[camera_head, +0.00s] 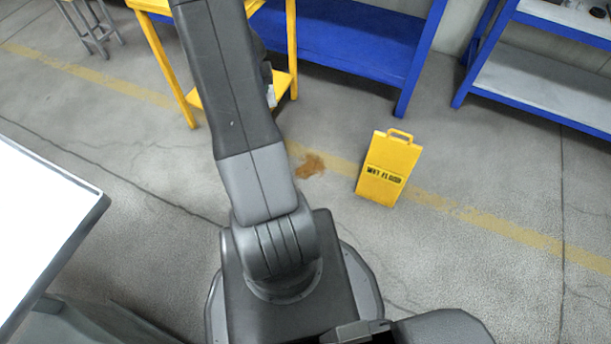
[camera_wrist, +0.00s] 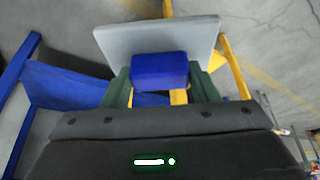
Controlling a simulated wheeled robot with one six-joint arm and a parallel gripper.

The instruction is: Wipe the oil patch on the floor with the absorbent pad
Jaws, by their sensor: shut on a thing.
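The oil patch (camera_head: 310,166) is a small brown stain on the grey floor, right of my arm in the head view. In the wrist view, the absorbent pad (camera_wrist: 150,36) is a light grey slab with a blue block-shaped grip (camera_wrist: 160,70). My gripper (camera_wrist: 160,78) is shut on the blue grip, with a green finger on each side of it. The oil patch is not recognisable in the wrist view. My arm hides most of the gripper in the head view.
A yellow wet-floor sign (camera_head: 388,168) stands right of the patch. A yellow cart (camera_head: 160,65) is behind my arm. Blue shelving (camera_head: 350,40) stands at the back, with another unit (camera_head: 545,85) at right. A white-topped table (camera_head: 40,220) is at left. Floor around the patch is open.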

